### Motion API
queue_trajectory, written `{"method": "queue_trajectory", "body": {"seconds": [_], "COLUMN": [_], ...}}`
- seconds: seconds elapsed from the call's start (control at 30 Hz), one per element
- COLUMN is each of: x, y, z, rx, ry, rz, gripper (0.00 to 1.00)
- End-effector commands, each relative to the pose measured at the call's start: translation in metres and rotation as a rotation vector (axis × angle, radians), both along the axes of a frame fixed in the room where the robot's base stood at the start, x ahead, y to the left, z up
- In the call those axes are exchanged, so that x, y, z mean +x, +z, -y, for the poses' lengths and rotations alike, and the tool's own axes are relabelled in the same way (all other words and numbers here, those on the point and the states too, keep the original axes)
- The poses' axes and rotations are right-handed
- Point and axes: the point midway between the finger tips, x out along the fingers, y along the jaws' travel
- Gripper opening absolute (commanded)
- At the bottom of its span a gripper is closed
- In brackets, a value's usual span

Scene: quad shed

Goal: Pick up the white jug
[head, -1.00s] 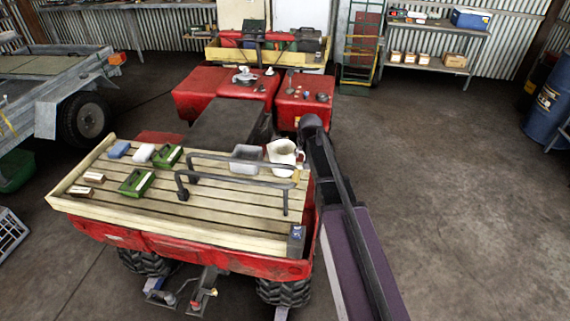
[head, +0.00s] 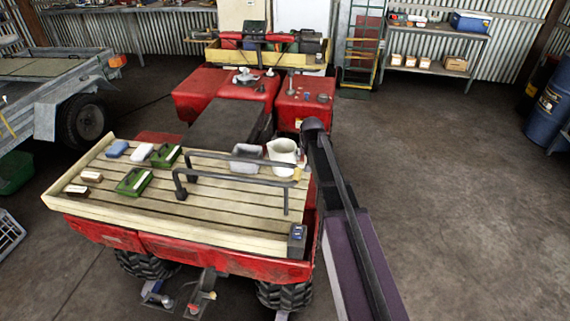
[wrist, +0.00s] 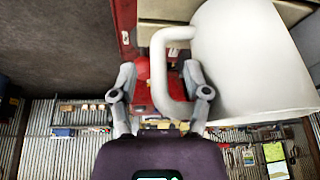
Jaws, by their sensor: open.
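The white jug (head: 283,151) stands upright at the back right corner of the slatted wooden deck (head: 225,217), close to the end of my arm. In the wrist view the jug (wrist: 255,62) fills the upper right, with its handle towards the middle. My gripper (wrist: 160,74) is open, and the handle shows between its two fingers, nearer the right one. I see no grip on it, and the exact depth gap cannot be told. In the head view my arm hides the gripper.
A grey container (head: 246,157) stands just left of the jug. A dark metal rail (head: 235,175) runs over the deck. Green boxes (head: 135,182) and small blocks lie on the left. Red quad bodywork (head: 305,98) is behind. The floor to the right is clear.

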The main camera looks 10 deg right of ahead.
Motion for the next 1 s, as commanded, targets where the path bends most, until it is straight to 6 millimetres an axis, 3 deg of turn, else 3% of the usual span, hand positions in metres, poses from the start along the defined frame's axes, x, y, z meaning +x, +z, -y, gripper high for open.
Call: {"method": "queue_trajectory", "body": {"seconds": [0.23,0.9,1.0], "x": [0.0062,0.0066,0.0066], "y": [-0.0158,-0.0161,-0.0161], "z": [0.0006,0.0015,0.0016], "rx": [0.0,-0.001,0.0], "ry": [0.0,-0.001,-0.002], "rz": [0.0,0.0,0.0], "gripper": [0.61,0.61,0.31]}}
